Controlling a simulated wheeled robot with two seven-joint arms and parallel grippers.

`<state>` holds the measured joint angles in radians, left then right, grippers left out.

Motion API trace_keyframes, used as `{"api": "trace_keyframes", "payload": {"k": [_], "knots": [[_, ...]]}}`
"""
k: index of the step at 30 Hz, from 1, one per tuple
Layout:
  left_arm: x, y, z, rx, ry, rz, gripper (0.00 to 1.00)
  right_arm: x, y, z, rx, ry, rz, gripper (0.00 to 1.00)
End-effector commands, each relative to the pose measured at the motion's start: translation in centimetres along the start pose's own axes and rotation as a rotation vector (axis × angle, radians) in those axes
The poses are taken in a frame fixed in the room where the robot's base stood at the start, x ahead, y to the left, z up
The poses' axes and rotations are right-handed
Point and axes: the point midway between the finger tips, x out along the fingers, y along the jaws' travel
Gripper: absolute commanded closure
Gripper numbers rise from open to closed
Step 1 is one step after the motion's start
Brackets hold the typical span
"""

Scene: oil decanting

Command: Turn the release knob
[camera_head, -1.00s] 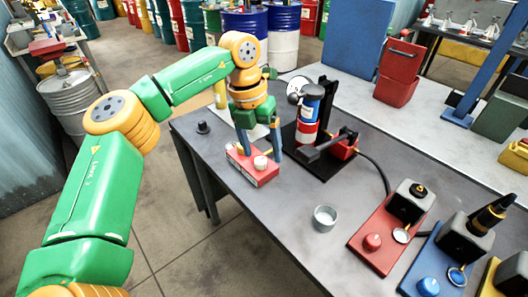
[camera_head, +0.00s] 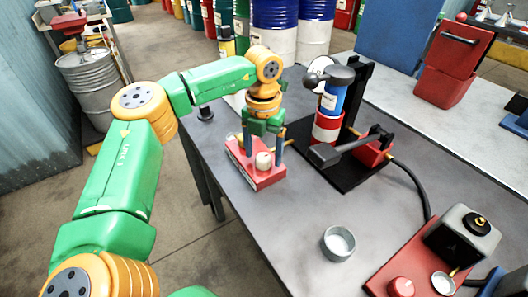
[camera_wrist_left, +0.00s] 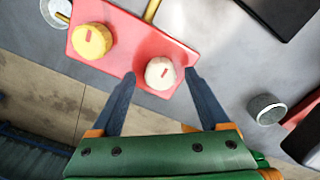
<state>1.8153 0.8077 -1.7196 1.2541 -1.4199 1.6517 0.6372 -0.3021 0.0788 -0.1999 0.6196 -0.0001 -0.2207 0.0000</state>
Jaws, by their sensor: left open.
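A red control box (camera_head: 240,165) sits on the grey table. It carries a cream-white knob (camera_head: 263,160) with a red mark and a yellow knob (camera_wrist_left: 92,41) with a red mark. I cannot tell from labels which one is the release knob. My left gripper (camera_head: 262,154) points down over the box. In the left wrist view its two blue-grey fingers (camera_wrist_left: 160,76) are open, one on each side of the white knob (camera_wrist_left: 159,73), with small gaps seen. My right gripper is out of view.
A black stand (camera_head: 352,105) with a blue, white and red canister (camera_head: 328,112) stands right of the box. A small metal cup (camera_head: 338,243) is on the table in front. A red panel (camera_head: 415,262) with a grey block lies at the lower right. The table's left edge is close to the box.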

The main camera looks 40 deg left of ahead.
Motion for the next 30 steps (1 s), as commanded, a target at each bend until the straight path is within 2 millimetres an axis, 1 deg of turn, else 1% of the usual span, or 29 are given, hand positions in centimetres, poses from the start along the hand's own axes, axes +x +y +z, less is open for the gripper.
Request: {"api": "trace_keyframes", "payload": {"k": [3, 8, 9, 11, 12, 14, 15, 16, 17, 23, 30], "knots": [[0.45, 0.00, 0.00, 0.000, -0.001, -0.001, 0.21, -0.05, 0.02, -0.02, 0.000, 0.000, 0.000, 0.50], [0.46, 0.00, 0.01, 0.000, -0.001, -0.001, 0.21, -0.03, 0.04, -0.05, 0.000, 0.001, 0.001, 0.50], [0.45, 0.00, 0.01, 0.000, -0.001, -0.001, 0.32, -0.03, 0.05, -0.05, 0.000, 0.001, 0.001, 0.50], [0.45, 0.00, 0.01, 0.000, -0.001, -0.001, 0.48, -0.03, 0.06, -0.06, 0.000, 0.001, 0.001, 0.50], [0.44, 0.00, 0.01, 0.000, -0.001, -0.001, 0.59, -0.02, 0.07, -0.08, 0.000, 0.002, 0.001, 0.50], [0.44, -0.01, 0.01, 0.000, -0.001, -0.001, 0.75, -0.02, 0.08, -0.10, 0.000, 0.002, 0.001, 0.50], [0.44, -0.01, 0.01, 0.000, -0.001, -0.001, 0.86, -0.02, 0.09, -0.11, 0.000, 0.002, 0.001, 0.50], [0.44, -0.01, 0.01, 0.000, -0.001, -0.001, 0.94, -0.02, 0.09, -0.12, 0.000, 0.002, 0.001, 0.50], [0.44, -0.01, 0.01, 0.000, -0.001, -0.001, 1.00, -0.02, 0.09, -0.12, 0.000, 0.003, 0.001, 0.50], [0.39, -0.01, 0.01, 0.012, -0.001, -0.001, 1.00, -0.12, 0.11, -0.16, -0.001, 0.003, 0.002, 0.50], [0.28, 0.03, -0.01, 0.110, 0.000, -0.001, 1.00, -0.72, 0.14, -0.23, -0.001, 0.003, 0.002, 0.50]]}}
